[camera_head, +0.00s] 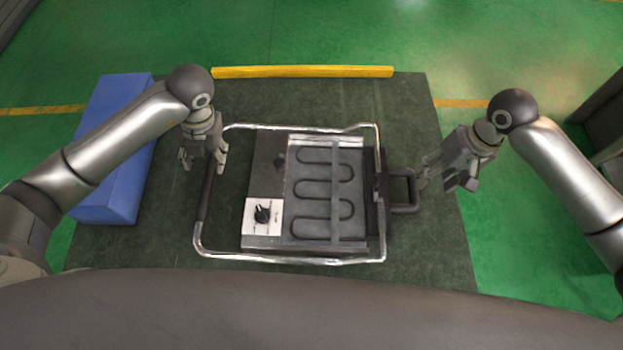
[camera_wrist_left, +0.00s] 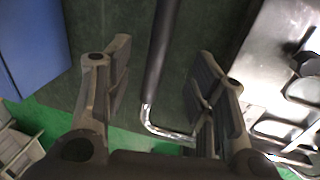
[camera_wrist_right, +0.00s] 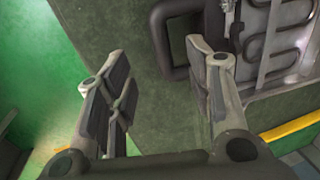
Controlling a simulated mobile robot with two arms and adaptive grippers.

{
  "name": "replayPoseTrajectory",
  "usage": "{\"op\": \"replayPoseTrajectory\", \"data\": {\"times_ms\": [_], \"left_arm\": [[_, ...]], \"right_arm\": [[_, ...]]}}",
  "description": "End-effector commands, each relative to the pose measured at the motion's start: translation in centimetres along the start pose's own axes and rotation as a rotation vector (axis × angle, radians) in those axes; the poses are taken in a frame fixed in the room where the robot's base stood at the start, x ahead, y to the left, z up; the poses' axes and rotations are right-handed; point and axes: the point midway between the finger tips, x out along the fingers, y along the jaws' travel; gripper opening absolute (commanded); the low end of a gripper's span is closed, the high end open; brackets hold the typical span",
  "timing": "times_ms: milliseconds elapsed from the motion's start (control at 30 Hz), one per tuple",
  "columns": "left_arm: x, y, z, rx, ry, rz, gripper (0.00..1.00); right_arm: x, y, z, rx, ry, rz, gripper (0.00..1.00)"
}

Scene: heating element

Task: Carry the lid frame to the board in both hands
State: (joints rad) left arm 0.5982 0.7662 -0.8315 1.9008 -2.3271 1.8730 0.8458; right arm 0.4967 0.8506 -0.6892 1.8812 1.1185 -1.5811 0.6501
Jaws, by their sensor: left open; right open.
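The lid frame is a shiny bent-tube frame (camera_head: 290,260) with a black grip bar (camera_head: 205,200) on its left side and a black loop handle (camera_head: 405,209) at its right. It lies around the heating board (camera_head: 262,240), which has a dark winding element and a knob on a white plate. My left gripper (camera_head: 203,165) is open at the upper end of the grip bar; in the left wrist view the bar (camera_wrist_left: 162,50) runs between the spread fingers. My right gripper (camera_head: 443,180) is open just right of the loop handle, which appears beyond its fingertips in the right wrist view (camera_wrist_right: 162,45).
The dark table (camera_head: 430,250) bears everything. A blue block (camera_head: 120,190) stands at its left edge, and a yellow bar (camera_head: 300,72) lies along its far edge. Bare table shows beyond the frame and at the near right. Green floor surrounds the table.

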Motion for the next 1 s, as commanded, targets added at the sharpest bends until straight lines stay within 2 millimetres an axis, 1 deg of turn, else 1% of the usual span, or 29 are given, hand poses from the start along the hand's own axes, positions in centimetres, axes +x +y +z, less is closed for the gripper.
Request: {"op": "replayPoseTrajectory", "data": {"times_ms": [167,267,367,700,900,1000], "left_arm": [[0.1,0.0,0.0,0.0,0.0,-0.001,0.51],[0.6,0.0,0.0,0.0,0.003,-0.001,0.51],[1.7,-0.1,-0.1,-0.001,0.004,-0.001,0.51],[7.8,-0.1,-0.1,-0.001,0.004,-0.002,0.51],[10.1,-0.1,0.0,0.0,0.002,-0.002,0.51],[10.6,0.0,0.0,0.001,0.001,-0.001,0.51]], "right_arm": [[0.1,0.0,0.0,0.0,0.0,-0.001,0.48],[0.6,0.0,0.0,0.001,-0.001,-0.001,0.48],[1.7,0.0,0.0,0.002,-0.002,-0.001,0.48],[7.7,-0.1,0.0,0.002,-0.001,-0.001,0.48],[10.1,0.0,0.0,0.001,-0.001,-0.001,0.48],[10.6,0.0,0.0,0.0,0.001,-0.001,0.48]]}}
